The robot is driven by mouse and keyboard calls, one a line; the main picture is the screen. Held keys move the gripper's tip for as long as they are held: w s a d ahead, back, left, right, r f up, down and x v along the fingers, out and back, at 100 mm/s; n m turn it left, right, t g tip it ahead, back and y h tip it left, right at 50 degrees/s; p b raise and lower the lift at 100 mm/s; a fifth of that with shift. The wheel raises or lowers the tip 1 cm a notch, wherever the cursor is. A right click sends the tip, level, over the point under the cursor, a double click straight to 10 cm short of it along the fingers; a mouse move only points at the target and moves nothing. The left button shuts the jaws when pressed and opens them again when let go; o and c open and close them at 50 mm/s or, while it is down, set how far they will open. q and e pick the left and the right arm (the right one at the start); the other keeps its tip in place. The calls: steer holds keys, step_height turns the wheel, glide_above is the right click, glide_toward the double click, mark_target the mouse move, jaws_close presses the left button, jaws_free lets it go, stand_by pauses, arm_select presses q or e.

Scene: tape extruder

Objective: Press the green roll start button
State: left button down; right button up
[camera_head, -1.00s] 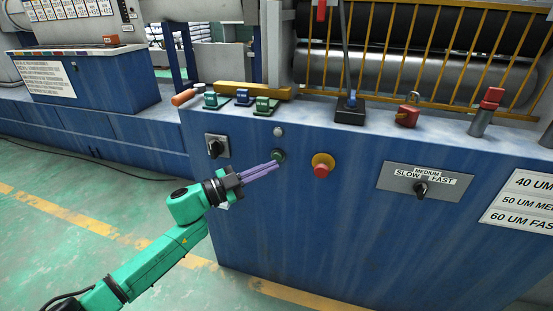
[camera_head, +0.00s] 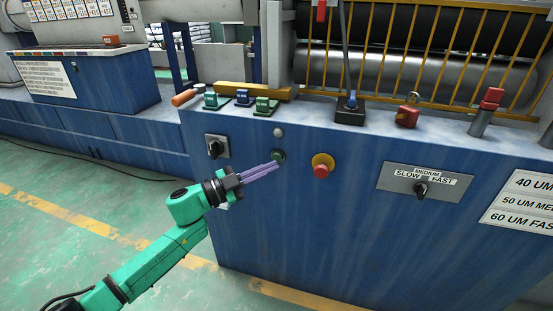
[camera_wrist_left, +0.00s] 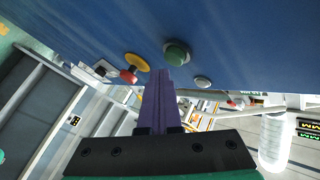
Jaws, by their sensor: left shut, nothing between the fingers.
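The green roll start button (camera_head: 279,155) is a round button on the blue front panel of the machine. It also shows in the left wrist view (camera_wrist_left: 177,53). My left gripper (camera_head: 276,165) has long purple fingers, shut and empty. In the head view the fingertips overlap the lower left of the button. In the left wrist view the fingertips (camera_wrist_left: 161,72) show just below and left of the button, and I cannot tell if they touch it. My right gripper is not in view.
A red emergency stop on a yellow base (camera_head: 322,168) is right of the green button. A small white lamp (camera_head: 278,132) sits above it. A black rotary switch (camera_head: 216,147) is to the left and a speed selector (camera_head: 421,189) farther right. Levers and a padlock stand on the ledge.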

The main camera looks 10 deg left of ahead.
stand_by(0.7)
arm_select(q)
steer(key=shift+w, duration=0.45)
steer(key=shift+w, duration=0.45)
stand_by(0.4)
steer(key=shift+w+r, duration=0.15)
steer(key=shift+w, duration=0.05)
stand_by(0.7)
steer(key=shift+s, duration=0.1)
steer(key=shift+s+f+p, duration=0.2)
steer(key=shift+s+p, duration=0.5)
steer(key=shift+s, duration=0.15)
